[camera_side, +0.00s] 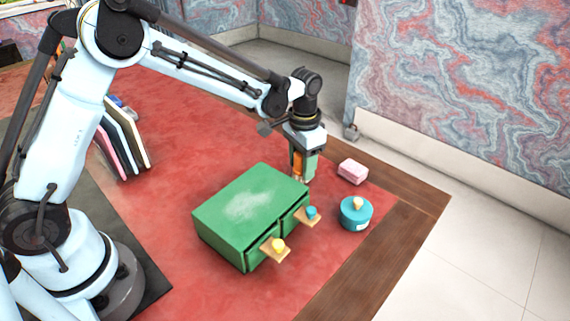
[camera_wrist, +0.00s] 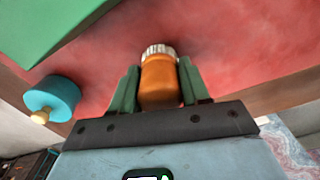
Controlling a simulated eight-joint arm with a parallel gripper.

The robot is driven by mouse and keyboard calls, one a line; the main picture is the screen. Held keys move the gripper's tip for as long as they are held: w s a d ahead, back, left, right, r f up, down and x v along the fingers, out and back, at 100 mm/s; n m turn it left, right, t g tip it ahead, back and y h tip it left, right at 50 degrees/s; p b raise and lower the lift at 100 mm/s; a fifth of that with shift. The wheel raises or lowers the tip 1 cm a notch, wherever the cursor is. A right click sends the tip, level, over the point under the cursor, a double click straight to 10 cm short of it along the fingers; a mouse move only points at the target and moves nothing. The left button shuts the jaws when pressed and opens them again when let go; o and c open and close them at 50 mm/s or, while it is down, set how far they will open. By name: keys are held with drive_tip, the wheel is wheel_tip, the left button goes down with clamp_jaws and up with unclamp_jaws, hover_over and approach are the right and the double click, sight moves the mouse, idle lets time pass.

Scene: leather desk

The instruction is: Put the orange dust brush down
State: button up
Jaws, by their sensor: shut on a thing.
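The orange dust brush (camera_wrist: 160,82) is held between the green fingers of my gripper (camera_wrist: 160,88), with its pale bristles facing away from the wrist. In the side view the orange brush (camera_side: 297,163) shows between the fingers of my gripper (camera_side: 304,166), which points down beside the far right corner of the green drawer box (camera_side: 220,209). My gripper is shut on the brush. The lower end of the brush is small and partly hidden in the side view, so I cannot tell whether it touches the red desk top (camera_side: 180,170).
A pink block (camera_side: 352,171) and a round teal container (camera_side: 356,214) stand at right. Upright books (camera_side: 122,140) stand at left.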

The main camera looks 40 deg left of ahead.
drive_tip(key=o, duration=1.1)
drive_tip(key=shift+f, duration=0.1)
wheel_tip(320, 180, up, 12)
drive_tip(key=shift+f, duration=0.1)
drive_tip(key=shift+s+a+r, duration=0.15)
drive_tip(key=shift+s+r, duration=0.15)
drive_tip(key=shift+r, duration=0.2)
drive_tip(key=s+a+n+t, duration=0.1)
drive_tip(key=s+a+t, duration=0.1)
drive_tip(key=s, duration=0.6)
drive_tip(key=s+a+n+t, duration=0.2)
drive_tip(key=s+t, duration=0.3)
drive_tip(key=s, duration=0.4)
drive_tip(key=shift+a+f, duration=0.15)
drive_tip(key=shift+a, duration=0.65)
